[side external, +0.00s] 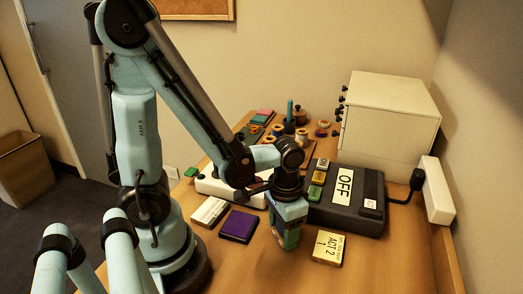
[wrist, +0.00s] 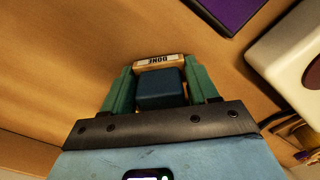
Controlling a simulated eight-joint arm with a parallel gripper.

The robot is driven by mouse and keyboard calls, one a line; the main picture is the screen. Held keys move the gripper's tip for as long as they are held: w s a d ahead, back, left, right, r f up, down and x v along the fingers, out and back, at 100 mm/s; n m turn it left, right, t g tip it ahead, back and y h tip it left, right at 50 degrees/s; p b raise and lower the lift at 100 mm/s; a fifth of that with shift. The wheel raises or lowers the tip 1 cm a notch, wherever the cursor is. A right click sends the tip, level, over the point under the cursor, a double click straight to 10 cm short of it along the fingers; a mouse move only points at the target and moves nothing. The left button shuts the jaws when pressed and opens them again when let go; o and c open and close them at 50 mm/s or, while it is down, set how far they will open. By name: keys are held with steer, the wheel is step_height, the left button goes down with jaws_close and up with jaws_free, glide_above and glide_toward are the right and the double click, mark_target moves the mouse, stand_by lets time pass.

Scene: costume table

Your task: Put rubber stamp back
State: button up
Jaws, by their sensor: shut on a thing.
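My gripper (side external: 286,243) points down over the front of the wooden table, between a purple pad and a yellow block. In the wrist view, the green fingers of my gripper (wrist: 160,78) are shut on the rubber stamp (wrist: 160,62). The stamp shows a pale wooden face edge with a white label reading "DONE", upside down in the picture. A dark blue block sits between the fingers, just below the label; I cannot tell whether it is part of the stamp. In the side view the stamp is mostly hidden by the gripper.
The purple pad (side external: 238,226) lies beside a white box (side external: 209,212). The yellow "ACT 2" block (side external: 328,249) lies right of my gripper. A black box marked OFF (side external: 375,218) stands behind it. A white drawer cabinet (side external: 388,115) and several spools stand farther back.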

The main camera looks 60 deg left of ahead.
steer(key=shift+f, duration=0.1)
steer(key=o, duration=0.8)
steer(key=shift+o, duration=0.2)
steer(key=shift+r, duration=6.05)
steer(key=shift+w+a+t, duration=0.2)
steer(key=shift+w+t, duration=0.2)
steer(key=shift+t, duration=0.4)
steer(key=shift+w+a+r+t, duration=0.25)
steer(key=shift+w+t, duration=0.35)
steer(key=shift+t, duration=0.35)
steer(key=shift+w+a+r+t, duration=0.25)
steer(key=shift+w+t, duration=0.35)
steer(key=shift+t, duration=0.3)
steer(key=shift+w+a+r+t, duration=0.15)
steer(key=shift+w+a+t, duration=0.1)
steer(key=shift+w+t, duration=0.55)
steer(key=shift+s, duration=0.2)
